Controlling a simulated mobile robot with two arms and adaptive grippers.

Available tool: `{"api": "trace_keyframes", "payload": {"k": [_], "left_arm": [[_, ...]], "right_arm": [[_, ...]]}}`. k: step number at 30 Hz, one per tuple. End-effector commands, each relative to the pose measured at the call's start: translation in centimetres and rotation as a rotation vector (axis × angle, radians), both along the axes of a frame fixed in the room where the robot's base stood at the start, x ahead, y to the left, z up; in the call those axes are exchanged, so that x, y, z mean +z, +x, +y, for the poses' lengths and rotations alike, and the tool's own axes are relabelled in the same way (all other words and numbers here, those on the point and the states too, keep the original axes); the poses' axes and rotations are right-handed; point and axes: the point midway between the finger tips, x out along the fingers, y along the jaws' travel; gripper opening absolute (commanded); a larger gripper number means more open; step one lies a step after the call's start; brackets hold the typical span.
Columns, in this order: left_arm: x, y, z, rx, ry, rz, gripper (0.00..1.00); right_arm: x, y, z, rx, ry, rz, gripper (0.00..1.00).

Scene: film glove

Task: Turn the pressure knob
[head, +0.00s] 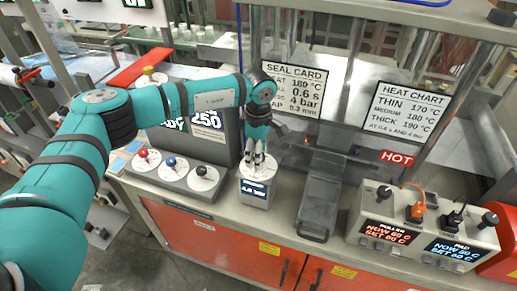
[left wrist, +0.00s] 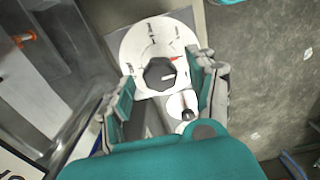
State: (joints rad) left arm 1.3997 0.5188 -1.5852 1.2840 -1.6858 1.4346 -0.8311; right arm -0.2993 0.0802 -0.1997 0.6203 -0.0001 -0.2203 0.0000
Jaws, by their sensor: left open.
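My left gripper (head: 258,158) points down over the small white box with a lit display (head: 254,190) reading about 4 bar; the second digit is hard to read. In the left wrist view a black faceted knob (left wrist: 159,74) with a white pointer line sits on a round white dial (left wrist: 137,45) with dark marks and one red mark. My left gripper (left wrist: 166,76) is open there, its fingers to either side of the knob; I cannot tell whether they touch it. In the head view the gripper hides the knob. My right gripper is not in view.
A grey panel with red, blue and black knobs (head: 172,168) stands to the left. A metal tray with a handle (head: 318,200) lies to the right, then a temperature controller box (head: 425,236) with plugs. The seal card (head: 293,88) reads 4 bar. A HOT sign (head: 397,158) hangs behind.

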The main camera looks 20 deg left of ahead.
Motion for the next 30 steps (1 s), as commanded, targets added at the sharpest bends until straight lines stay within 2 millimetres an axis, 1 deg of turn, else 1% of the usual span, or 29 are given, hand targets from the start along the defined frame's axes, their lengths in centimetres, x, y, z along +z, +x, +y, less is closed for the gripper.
{"api": "trace_keyframes", "payload": {"k": [8, 9, 21, 26, 30], "left_arm": [[-0.23, 0.02, 0.01, 0.000, 0.000, -0.001, 0.59], [-0.22, 0.02, 0.01, 0.000, 0.000, -0.001, 0.56], [-0.16, 0.04, 0.01, 0.000, 0.000, -0.001, 0.04], [-0.20, 0.04, 0.01, 0.006, -0.001, -0.001, 0.04], [-0.30, 0.07, 0.00, 0.036, -0.001, -0.002, 0.04]], "right_arm": [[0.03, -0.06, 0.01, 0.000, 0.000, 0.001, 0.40], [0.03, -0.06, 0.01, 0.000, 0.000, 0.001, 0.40], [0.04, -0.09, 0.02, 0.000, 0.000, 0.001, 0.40], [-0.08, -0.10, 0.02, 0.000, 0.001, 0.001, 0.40], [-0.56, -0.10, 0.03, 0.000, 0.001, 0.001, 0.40]]}}
